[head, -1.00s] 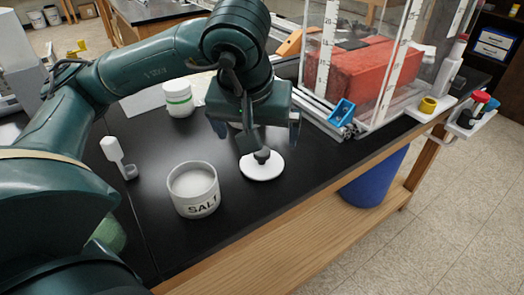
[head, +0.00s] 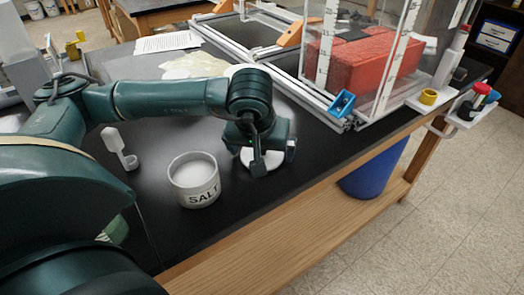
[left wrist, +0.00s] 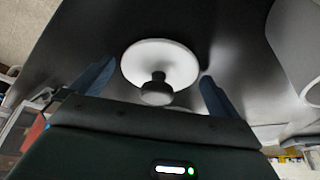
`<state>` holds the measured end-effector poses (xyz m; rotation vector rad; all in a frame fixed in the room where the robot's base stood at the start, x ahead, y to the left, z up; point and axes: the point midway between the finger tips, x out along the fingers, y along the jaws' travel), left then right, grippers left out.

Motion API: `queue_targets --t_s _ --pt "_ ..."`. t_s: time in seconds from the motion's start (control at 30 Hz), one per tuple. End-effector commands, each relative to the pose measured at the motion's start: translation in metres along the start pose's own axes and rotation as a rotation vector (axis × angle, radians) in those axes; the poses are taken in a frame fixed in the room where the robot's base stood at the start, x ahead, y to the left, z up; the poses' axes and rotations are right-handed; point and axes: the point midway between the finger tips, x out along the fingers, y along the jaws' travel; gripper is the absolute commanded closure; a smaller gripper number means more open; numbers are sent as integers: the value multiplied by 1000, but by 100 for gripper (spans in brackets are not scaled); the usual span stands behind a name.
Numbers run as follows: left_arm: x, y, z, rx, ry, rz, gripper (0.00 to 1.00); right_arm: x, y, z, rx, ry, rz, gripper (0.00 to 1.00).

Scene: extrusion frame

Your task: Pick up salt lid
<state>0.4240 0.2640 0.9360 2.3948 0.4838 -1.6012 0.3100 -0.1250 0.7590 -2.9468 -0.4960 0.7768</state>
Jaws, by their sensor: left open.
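The salt lid (head: 287,156) is a white disc with a dark knob, lying on the black bench top to the right of the salt jar (head: 196,185). In the left wrist view the lid (left wrist: 172,59) shows whole, with its knob pointing toward the camera. My left gripper (head: 262,168) is low over the lid and covers much of it in the head view. In the left wrist view its two blue-grey fingers (left wrist: 155,88) are apart, one on each side of the knob, not touching it. The right gripper is not in view.
A white scoop-like tool (head: 116,145) stands left of the jar. An aluminium frame with a clear tank holding a red block (head: 352,62) is behind on the right. The bench's wooden front edge (head: 300,203) is close to the lid.

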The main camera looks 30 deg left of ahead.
Motion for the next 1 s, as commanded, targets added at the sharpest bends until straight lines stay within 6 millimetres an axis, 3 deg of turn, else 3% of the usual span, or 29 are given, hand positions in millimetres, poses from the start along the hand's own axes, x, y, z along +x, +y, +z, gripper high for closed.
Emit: queue_targets --t_s 0.27,0.7,1.0 --pt "2 0 0 0 0 1 2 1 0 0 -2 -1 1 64" --pt "2 0 0 1 1 1 36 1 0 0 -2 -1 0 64" --pt "-6 1 -4 -1 4 3 36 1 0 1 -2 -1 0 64"
